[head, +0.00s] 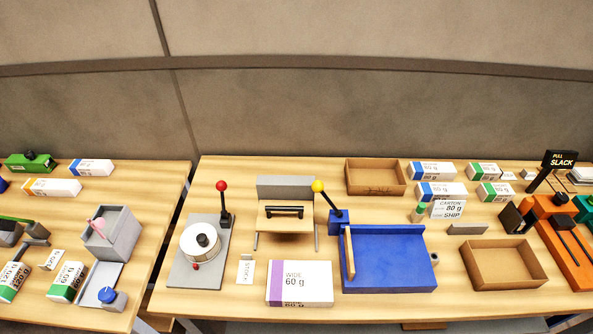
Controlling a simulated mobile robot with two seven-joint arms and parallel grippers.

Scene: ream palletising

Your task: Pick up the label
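Several white printed pieces could be the label. A small upright white card reading "STOCK" (245,272) stands on the middle table, left of a purple-striped "WIDE 60 g" ream (300,284). A white card reading "CARTON 80 g SHIP" (448,209) stands farther back at the right. A small card reading "120" (52,260) is on the left table. I cannot tell which one is the label. Neither of my grippers shows in the head view.
A grey press with a red-knobbed lever (222,187), a blue tray (390,275) with a yellow-knobbed lever and two brown open boxes (375,189) (495,282) stand on the middle table. Orange equipment (565,255) is at the right. A gap separates the left table (150,190).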

